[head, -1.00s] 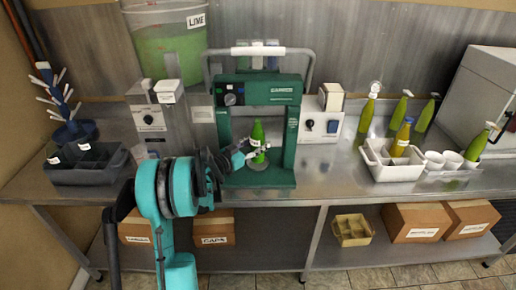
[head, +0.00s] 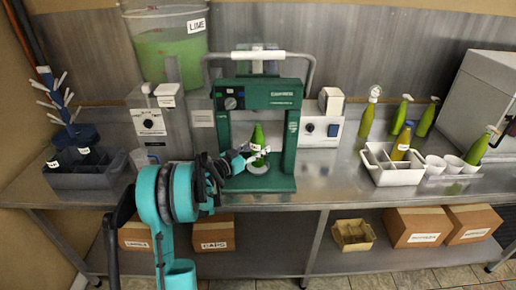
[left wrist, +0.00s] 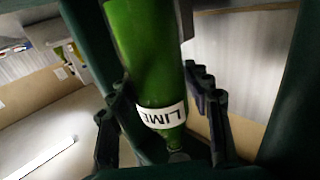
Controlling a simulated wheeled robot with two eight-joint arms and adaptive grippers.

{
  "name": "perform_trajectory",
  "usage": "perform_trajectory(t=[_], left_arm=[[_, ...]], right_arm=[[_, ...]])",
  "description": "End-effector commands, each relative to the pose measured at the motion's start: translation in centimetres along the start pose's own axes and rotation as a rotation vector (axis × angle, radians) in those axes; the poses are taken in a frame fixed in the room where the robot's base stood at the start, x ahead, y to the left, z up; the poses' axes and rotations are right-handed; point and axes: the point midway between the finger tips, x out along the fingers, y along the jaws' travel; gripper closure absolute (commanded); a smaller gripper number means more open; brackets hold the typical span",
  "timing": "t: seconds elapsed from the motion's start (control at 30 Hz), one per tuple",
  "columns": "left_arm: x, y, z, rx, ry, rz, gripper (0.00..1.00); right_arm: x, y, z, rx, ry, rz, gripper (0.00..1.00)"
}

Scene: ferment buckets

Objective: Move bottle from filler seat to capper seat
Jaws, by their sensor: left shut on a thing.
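A green bottle (head: 258,141) with a white label stands upright on the round seat (head: 258,167) inside the green capper frame (head: 222,150). My left gripper (head: 247,159) reaches in from the left and is shut on the bottle at label height. In the left wrist view the bottle (left wrist: 150,70) shows its LIME label, with the gripper fingers (left wrist: 165,120) on both sides of it. The filler (head: 150,122), with its LIME tank (head: 168,50) above, stands left of the capper. My right gripper is not in view.
A white divided caddy (head: 392,176), white cups (head: 436,164) and several spray bottles (head: 367,115) stand at the right.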

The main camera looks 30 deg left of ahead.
Motion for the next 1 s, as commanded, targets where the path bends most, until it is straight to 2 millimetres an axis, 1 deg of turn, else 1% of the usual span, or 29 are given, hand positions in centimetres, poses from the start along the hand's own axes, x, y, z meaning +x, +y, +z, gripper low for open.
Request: perform_trajectory(t=[0.27,0.63,1.0], left_arm=[[0.00,-0.01,-0.10,-0.001,0.001,0.000,1.00],[0.02,-0.01,0.53,-0.001,0.001,0.000,1.00],[0.02,-0.01,0.48,-0.001,0.001,0.000,1.00]], right_arm=[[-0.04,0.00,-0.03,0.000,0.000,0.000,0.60],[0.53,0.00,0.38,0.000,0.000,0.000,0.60],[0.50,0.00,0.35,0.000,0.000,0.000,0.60]])
